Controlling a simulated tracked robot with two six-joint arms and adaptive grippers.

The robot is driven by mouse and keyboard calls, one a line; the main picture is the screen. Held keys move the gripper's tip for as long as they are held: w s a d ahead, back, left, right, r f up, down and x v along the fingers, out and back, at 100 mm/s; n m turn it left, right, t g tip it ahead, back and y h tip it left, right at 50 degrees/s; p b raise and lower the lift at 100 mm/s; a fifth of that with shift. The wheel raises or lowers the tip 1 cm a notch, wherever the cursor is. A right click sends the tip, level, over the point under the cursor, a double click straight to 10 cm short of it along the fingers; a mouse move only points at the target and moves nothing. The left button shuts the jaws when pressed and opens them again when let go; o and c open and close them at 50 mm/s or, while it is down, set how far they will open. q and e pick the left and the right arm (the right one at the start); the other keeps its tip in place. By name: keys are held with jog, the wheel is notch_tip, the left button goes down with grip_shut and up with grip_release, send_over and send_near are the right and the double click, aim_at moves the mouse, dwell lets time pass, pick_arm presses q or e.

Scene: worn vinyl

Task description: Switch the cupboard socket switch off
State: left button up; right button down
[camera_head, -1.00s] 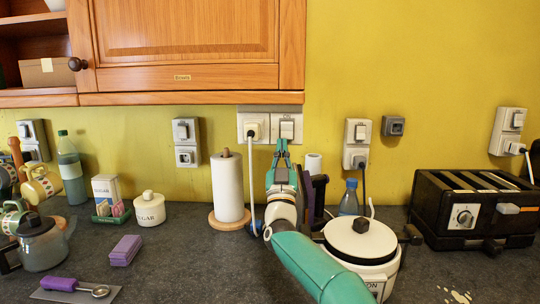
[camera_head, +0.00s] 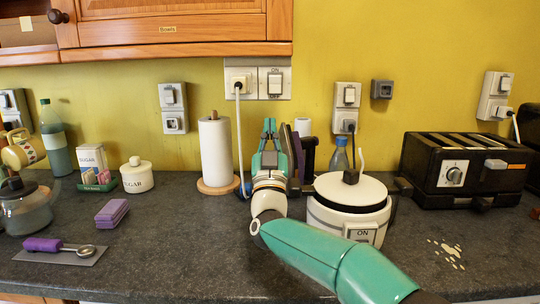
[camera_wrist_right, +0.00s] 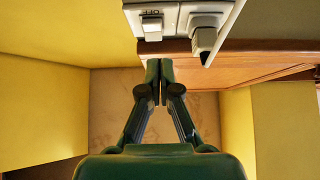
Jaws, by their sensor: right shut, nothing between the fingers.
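The cupboard socket is a white double plate (camera_head: 257,78) on the yellow wall just under the wooden cupboard. Its right half holds a white rocker switch (camera_head: 275,83), with ON above and OFF below. In the wrist view the plate appears upside down, with the switch (camera_wrist_right: 152,24) beyond my closed fingertips (camera_wrist_right: 160,66). I cannot tell which way the rocker is tilted. My left gripper is out of view.
A paper towel roll (camera_head: 214,152) stands left of my right arm. A white rice cooker (camera_head: 350,205), a blue bottle (camera_head: 340,155) and a black toaster (camera_head: 467,170) stand to the right. Other wall sockets (camera_head: 173,108) flank the plate. The front counter is mostly clear.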

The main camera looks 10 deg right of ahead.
jog(key=v, duration=0.3)
jog(key=shift+f+b, duration=0.3)
jog(key=shift+b, duration=0.1)
dwell(0.4)
